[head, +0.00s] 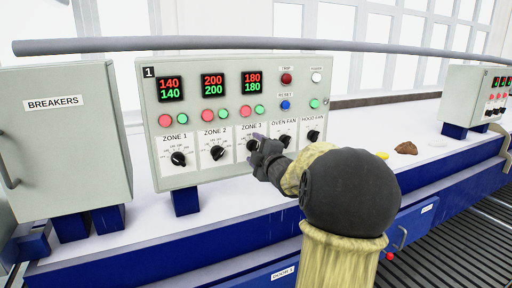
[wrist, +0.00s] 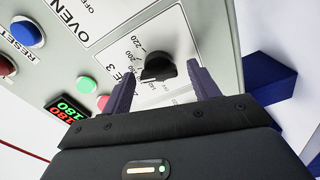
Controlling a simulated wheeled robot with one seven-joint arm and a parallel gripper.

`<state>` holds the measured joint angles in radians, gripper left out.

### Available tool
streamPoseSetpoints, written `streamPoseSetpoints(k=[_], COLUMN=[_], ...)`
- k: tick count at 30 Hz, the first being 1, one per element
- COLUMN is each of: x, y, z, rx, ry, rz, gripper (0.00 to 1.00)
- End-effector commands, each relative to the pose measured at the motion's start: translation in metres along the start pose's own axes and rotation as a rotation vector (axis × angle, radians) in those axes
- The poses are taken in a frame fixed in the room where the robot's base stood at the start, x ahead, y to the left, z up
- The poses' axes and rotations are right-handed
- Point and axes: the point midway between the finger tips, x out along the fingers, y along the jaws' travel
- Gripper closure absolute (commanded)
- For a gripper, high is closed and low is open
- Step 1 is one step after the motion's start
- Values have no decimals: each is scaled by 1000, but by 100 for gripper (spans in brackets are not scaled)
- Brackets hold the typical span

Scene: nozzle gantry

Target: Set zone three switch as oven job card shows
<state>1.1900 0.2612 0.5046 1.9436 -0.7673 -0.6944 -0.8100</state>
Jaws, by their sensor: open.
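The zone 3 switch is a black rotary knob on a white dial plate; it shows in the wrist view (wrist: 157,68) and partly behind my gripper in the head view (head: 252,145). In the wrist view, numbers including 220 and 140 ring the dial; I cannot tell for sure which one the knob points to. My gripper (wrist: 160,74) is open, its two purple fingers on either side of the knob with visible gaps. In the head view my gripper (head: 262,141) is at the panel. The zone 3 display (head: 251,83) reads 180 over 180. I cannot make out a job card.
Control panel 1 (head: 148,120) also has zone 1 (head: 178,159) and zone 2 (head: 216,153) knobs at left. Oven fan (head: 284,141) and hood fan (head: 313,136) knobs are close at right. A breakers box (head: 60,150) stands left; a grey rail (head: 220,44) runs above.

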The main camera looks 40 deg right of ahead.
Motion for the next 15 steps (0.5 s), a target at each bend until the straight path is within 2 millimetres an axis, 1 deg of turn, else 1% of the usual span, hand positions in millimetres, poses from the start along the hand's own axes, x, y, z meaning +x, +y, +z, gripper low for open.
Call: streamPoseSetpoints(k=[7,8,12,14,15], x=[1,1,1,1,1], y=[0,0,0,0,0], z=[0,0,0,0,0], rx=[-1,-1,-1,-1,-1], ry=[0,0,0,0,0], rz=[0,0,0,-1,-1], gripper=[39,41,69,81,84])
